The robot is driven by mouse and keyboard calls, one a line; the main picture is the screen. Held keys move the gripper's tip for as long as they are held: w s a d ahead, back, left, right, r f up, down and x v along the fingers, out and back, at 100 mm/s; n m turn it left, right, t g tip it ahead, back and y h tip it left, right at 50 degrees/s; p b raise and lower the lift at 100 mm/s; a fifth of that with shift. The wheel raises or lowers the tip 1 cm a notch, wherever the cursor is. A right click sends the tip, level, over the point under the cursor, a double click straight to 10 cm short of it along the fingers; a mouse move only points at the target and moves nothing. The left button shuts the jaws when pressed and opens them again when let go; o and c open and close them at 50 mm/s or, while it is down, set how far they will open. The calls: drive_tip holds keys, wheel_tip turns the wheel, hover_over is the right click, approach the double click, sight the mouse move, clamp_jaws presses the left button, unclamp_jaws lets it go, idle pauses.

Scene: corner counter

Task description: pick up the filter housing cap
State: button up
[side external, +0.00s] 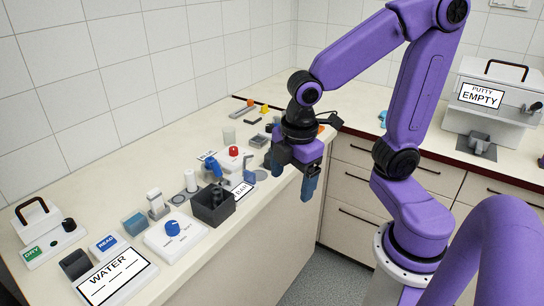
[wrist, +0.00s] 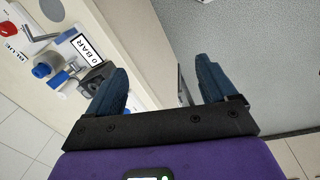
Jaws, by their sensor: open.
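No part is plainly marked as the filter housing cap, and I cannot tell for sure which one it is. A blue rounded part (side external: 213,167) stands above a dark open box; a blue round cap with a whitish part beside it shows in the wrist view (wrist: 42,70). A red knob (side external: 233,150) sits on a white base, also in the wrist view (wrist: 28,30). My gripper (side external: 291,183) is open at the counter's front edge, right of these parts. In the wrist view the gap between its fingers (wrist: 160,64) is empty, with cabinet front and floor beyond.
A dark open box (side external: 214,212), a blue dial on a white base (side external: 172,228) and a WATER sign (side external: 115,277) line the counter to the left. Small parts lie behind my gripper. A PUTTY EMPTY container (side external: 490,110) stands on the right counter.

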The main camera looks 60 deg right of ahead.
drive_tip(key=w+d+r+n+h, duration=0.2)
drive_tip(key=w+d+n+h, duration=0.3)
drive_tip(key=w+d, duration=1.35)
drive_tip(key=shift+n+y, duration=0.5)
drive_tip(key=shift+y, duration=0.1)
drive_tip(key=x, duration=0.8)
drive_tip(key=w+x, duration=0.1)
drive_tip(key=x, duration=0.3)
drive_tip(key=shift+a+f, duration=0.15)
drive_tip(key=shift+a, duration=0.1)
drive_tip(key=shift+s+x, duration=0.15)
drive_tip(key=shift+x, duration=1.15)
drive_tip(key=shift+s+x, duration=0.1)
drive_tip(key=shift+x, duration=1.25)
drive_tip(key=shift+a, duration=0.2)
drive_tip(key=c, duration=1)
